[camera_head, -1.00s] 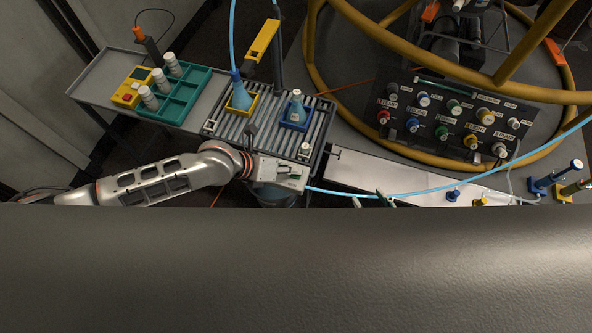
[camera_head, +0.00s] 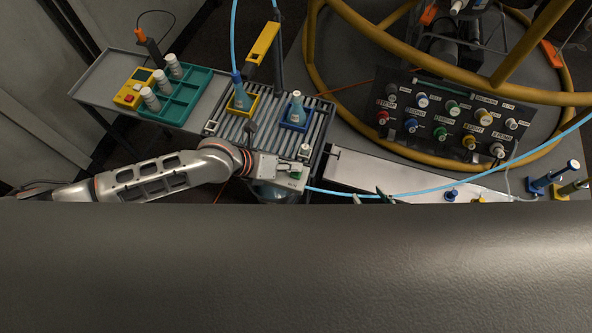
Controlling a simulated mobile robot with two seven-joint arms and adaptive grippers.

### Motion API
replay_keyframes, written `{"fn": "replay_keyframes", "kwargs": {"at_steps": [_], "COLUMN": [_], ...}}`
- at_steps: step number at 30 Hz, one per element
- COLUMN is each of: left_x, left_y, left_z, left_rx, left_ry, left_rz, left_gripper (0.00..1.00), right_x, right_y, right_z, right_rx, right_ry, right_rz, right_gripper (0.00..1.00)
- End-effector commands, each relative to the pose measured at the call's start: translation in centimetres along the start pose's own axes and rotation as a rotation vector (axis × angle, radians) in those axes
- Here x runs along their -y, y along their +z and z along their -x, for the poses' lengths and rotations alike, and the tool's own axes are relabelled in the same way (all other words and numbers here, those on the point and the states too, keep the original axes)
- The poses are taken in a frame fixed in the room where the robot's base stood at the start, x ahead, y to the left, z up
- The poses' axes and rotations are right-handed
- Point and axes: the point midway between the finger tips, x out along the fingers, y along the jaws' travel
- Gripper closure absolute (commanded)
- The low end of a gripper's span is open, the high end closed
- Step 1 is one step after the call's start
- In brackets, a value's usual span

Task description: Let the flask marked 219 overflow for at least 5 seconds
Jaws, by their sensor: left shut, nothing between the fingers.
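Two small blue flasks stand on the slatted rack. One flask (camera_head: 240,98) sits in a yellow holder, with a light-blue hose coming down to its top. The other flask (camera_head: 297,110) sits in a blue holder and has a pale top. I cannot read 219 on either, and no overflow can be made out. My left gripper (camera_head: 296,171) is shut and empty at the rack's near edge, below the blue holder in the picture. Two dark tips of my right gripper (camera_head: 385,196) show above the dark foreground edge; the rest is hidden.
A teal tray (camera_head: 180,105) with several white-capped vials and a yellow box (camera_head: 131,92) stand left. A black panel (camera_head: 455,118) with several coloured knobs is right, inside a yellow tubular frame. A blue hose (camera_head: 440,190) crosses the pale bench. The dark foreground hides the bottom.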

Motion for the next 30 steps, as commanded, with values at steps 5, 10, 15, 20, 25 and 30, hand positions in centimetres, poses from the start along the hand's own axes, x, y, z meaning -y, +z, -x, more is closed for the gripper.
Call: {"fn": "replay_keyframes", "kwargs": {"at_steps": [5,10,15,20,25,30], "left_x": [0.1,0.8,1.6,2.4,2.6,2.5], "left_y": [0.2,0.9,1.7,2.4,2.5,2.5], "left_z": [0.2,1.2,2.3,3.3,3.5,3.5], "left_rx": [0.000,0.001,0.001,0.000,-0.001,0.000], "left_ry": [0.000,0.000,0.000,0.000,0.000,0.000], "left_rz": [0.000,-0.001,-0.001,0.000,0.001,0.001], "left_gripper": [1.00,1.00,1.00,1.00,1.00,1.00], "right_x": [0.0,-0.2,-0.4,-0.5,-0.5,-0.5], "right_y": [-0.2,-1.2,-2.4,-3.3,-3.7,-3.6], "right_z": [0.1,0.7,1.4,2.1,2.3,2.2], "right_rx": [0.000,-0.002,-0.003,-0.003,-0.004,-0.004], "right_ry": [0.000,0.001,0.001,0.001,0.001,0.001], "right_rz": [0.000,0.001,0.001,0.001,0.001,0.001], "right_gripper": [0.60,0.60,0.60,0.60,0.60,0.60]}}
